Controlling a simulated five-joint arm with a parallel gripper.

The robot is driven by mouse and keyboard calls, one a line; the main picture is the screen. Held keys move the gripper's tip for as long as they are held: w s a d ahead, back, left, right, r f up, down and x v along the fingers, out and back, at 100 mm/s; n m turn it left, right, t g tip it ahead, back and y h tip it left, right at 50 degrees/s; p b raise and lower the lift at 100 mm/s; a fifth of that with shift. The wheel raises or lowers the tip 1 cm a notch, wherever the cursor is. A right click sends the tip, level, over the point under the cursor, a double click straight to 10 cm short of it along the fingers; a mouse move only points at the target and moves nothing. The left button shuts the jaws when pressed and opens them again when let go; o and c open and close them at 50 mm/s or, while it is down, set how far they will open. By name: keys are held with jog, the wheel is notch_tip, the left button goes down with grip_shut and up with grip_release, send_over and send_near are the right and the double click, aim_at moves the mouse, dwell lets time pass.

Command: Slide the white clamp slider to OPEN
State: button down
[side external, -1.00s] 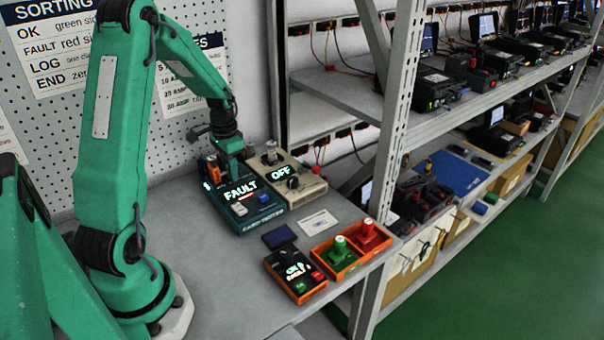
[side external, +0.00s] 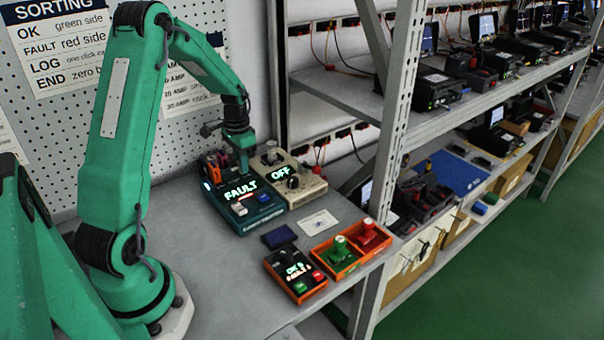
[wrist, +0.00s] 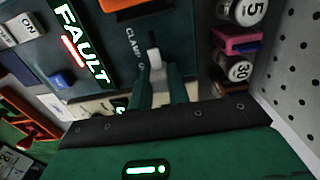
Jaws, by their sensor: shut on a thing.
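The teal tester (side external: 262,218) stands on the bench with a lit FAULT display (side external: 240,189); the display also shows in the wrist view (wrist: 82,45). The white clamp slider (wrist: 154,57) sits in the tester's dark panel beside a partly hidden CLAMP label (wrist: 133,42). My gripper (wrist: 159,80) is shut on the slider, with a finger on either side of it. In the side external view my gripper (side external: 243,165) reaches down at the tester's back edge, and I cannot make out the slider there.
A beige box reading OFF (side external: 310,190) stands right beside the tester. Several small cells (wrist: 240,70) stand behind the tester, near the pegboard (wrist: 297,70). In front are an orange-edged unit (side external: 297,290) and an orange tray (side external: 350,268) with green and red pieces.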

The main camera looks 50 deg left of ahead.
jog(key=shift+w, duration=0.2)
jog(key=c, duration=1.3)
grip_release()
jog(key=shift+r, duration=0.1)
jog(key=shift+r, duration=3.8)
